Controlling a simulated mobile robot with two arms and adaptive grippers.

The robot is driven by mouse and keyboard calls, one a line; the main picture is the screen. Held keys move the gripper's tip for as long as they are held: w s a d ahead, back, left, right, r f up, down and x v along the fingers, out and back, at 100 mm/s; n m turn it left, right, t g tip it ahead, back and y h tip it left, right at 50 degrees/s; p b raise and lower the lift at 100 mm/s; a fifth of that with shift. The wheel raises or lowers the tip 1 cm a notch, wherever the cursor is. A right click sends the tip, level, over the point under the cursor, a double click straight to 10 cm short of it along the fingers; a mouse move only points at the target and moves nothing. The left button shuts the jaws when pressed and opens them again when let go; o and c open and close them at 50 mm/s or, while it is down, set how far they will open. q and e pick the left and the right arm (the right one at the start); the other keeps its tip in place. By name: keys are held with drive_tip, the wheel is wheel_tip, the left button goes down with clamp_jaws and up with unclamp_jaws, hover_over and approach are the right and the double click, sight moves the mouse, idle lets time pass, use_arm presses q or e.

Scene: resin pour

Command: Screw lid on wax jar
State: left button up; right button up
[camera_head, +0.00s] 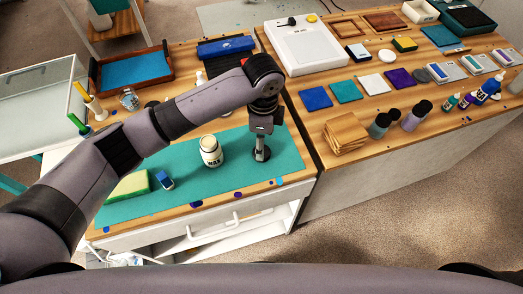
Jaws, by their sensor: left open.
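The wax jar (211,153), a small pale jar with a dark label, stands upright on the teal mat (285,150). Its top looks cream-coloured; I cannot tell whether that is a lid or the open mouth. My left gripper (262,154) points down over the mat, to the right of the jar and apart from it. It is open, and I see nothing held in it. I cannot make out a separate lid with certainty; my left arm hides part of the bench behind the jar. My right gripper is not in view.
A green-and-yellow sponge (128,187) and a small blue-and-white block (165,181) lie left of the jar. A wooden tray with a blue sheet (135,68) is behind. The right bench holds a white scale (305,48), stacked wood pieces (346,133), colour tiles and bottles.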

use_arm(q)
drive_tip(key=shift+a+f+p, duration=0.1)
drive_tip(key=shift+f+p, duration=0.2)
drive_tip(key=shift+f, duration=0.05)
wheel_tip(320, 180, down, 4)
drive_tip(key=shift+a+r+p, duration=0.15)
drive_tip(key=shift+r+p, duration=0.05)
drive_tip(key=shift+p, duration=0.35)
drive_tip(key=shift+w+f, duration=0.1)
drive_tip(key=shift+f, duration=0.35)
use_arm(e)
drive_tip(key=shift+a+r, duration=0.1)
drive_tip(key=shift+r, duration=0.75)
use_arm(q)
drive_tip(key=shift+c, duration=0.5)
drive_tip(key=c, duration=0.7)
drive_tip(key=shift+r, duration=0.1)
drive_tip(key=shift+c, duration=0.3)
wheel_tip(320, 180, up, 20)
drive_tip(key=b, duration=0.2)
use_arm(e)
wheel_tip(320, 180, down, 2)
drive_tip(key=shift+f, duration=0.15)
